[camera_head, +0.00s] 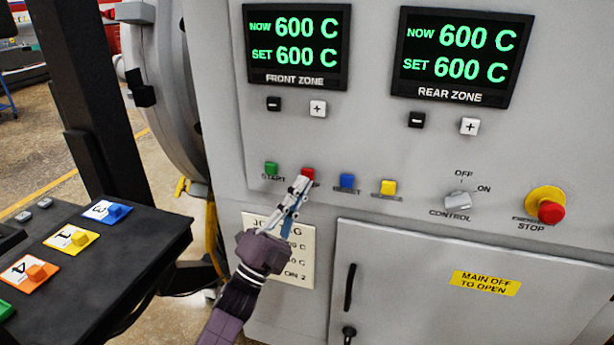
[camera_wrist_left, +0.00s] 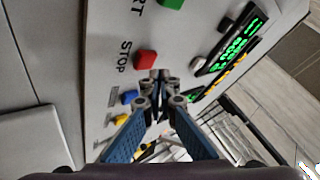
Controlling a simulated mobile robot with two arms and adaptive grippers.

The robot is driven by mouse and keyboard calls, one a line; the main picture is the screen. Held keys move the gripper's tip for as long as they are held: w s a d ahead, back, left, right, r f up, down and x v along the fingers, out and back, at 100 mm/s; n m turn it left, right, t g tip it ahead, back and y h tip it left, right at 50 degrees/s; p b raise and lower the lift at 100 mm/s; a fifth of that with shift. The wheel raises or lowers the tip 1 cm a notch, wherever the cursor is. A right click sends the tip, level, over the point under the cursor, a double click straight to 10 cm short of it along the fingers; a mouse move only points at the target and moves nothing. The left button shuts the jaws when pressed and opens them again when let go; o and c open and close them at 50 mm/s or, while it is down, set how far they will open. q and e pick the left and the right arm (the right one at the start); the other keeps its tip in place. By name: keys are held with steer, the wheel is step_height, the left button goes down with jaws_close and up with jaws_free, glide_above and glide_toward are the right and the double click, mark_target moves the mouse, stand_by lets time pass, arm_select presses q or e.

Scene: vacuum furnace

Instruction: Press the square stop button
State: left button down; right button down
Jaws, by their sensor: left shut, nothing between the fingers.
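The red square stop button (camera_head: 308,174) is on the grey furnace panel, between the green start button (camera_head: 271,169) and the blue reset button (camera_head: 347,181). My left gripper (camera_head: 301,183) is shut and empty, with its tips just below the stop button, covering part of its label. In the left wrist view the stop button (camera_wrist_left: 146,60) shows whole, next to the word STOP, just beyond the fingertips (camera_wrist_left: 159,76). I cannot tell whether the tips touch the panel. My right gripper is not in view.
A yellow button (camera_head: 388,187), a control knob (camera_head: 458,199) and a red emergency stop (camera_head: 551,212) sit to the right. Two displays (camera_head: 297,45) (camera_head: 462,55) read 600 C above. A black table (camera_head: 120,262) with numbered coloured blocks stands at the left.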

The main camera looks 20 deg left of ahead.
arm_select(q)
steer(key=shift+w, duration=0.1)
stand_by(0.7)
steer(key=shift+w+b, duration=0.3)
steer(key=shift+w+b, duration=0.35)
steer(key=shift+w, duration=0.1)
stand_by(0.7)
steer(key=shift+s, duration=0.1)
steer(key=shift+s+p, duration=0.35)
steer(key=shift+s, duration=0.45)
steer(key=s+p, duration=0.1)
steer(key=s, duration=0.4)
steer(key=shift+a+p, duration=0.1)
steer(key=shift+p, duration=0.2)
